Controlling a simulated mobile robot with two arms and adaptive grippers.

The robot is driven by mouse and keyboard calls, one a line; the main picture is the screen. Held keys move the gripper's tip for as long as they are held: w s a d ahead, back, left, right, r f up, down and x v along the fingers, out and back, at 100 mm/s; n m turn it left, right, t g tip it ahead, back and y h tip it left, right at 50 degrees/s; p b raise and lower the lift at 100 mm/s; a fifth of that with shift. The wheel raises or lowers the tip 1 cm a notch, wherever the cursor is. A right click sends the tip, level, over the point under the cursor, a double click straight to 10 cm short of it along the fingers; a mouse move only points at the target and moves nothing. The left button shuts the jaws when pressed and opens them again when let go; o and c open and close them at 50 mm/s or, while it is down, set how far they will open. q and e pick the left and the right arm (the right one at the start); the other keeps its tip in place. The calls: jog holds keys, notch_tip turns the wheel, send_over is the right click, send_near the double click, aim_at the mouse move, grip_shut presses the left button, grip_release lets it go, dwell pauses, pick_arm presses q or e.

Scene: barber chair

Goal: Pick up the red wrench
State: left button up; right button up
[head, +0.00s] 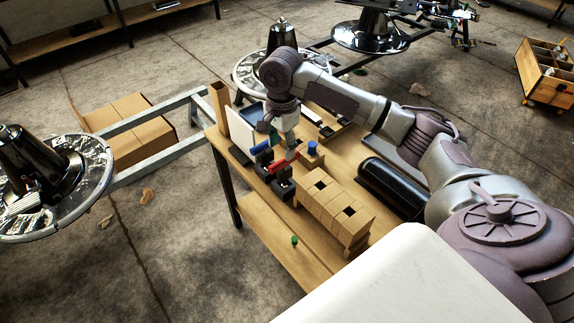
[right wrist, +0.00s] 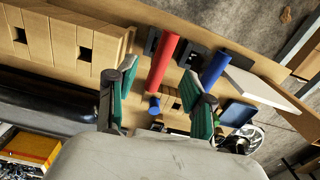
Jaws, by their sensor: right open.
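The red wrench shows as a red cylindrical handle (head: 284,163) lying in black holders on the wooden workbench (head: 272,213). In the right wrist view the red handle (right wrist: 164,62) lies tilted, its near end between my fingers in the picture. My right gripper (head: 284,145) is above the holders, close to the red handle. In the right wrist view my right gripper (right wrist: 162,78) is open with green finger pads, and nothing is clearly held. Whether the pads touch the handle I cannot tell. The wrench's head is not clearly visible. My left gripper is not in view.
A blue handle (right wrist: 215,69) lies beside the red one. A wooden block box with square holes (head: 335,208) stands near the holders. A small wooden block with a blue knob (head: 311,153), a white board (head: 241,132) and a black cylinder (head: 392,188) are also on the bench.

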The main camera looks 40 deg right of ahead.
aim_at(285, 169)
jog(key=shift+w+d+f+m, duration=0.15)
jog(key=shift+w+d+f, duration=0.1)
jog(key=shift+d+f, duration=0.25)
jog(key=shift+w+d+f+m, duration=0.15)
jog(key=shift+w+d+f, duration=0.1)
jog(key=shift+d+f, duration=0.15)
jog(key=f, duration=0.6)
jog(key=shift+s+a, duration=0.3)
jog(key=shift+a, duration=0.05)
jog(key=shift+w+f, duration=0.1)
jog(key=shift+f, duration=0.2)
notch_tip(285, 169, down, 4)
jog(key=shift+f, duration=0.15)
jog(key=shift+d+f, duration=0.1)
jog(key=shift+f, duration=0.25)
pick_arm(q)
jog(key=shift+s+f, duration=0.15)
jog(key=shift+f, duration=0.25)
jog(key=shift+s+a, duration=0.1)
pick_arm(e)
jog(key=shift+c, duration=0.3)
jog(key=shift+r, duration=0.1)
jog(key=shift+c, duration=1.3)
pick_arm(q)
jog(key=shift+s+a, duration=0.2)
pick_arm(e)
grip_shut()
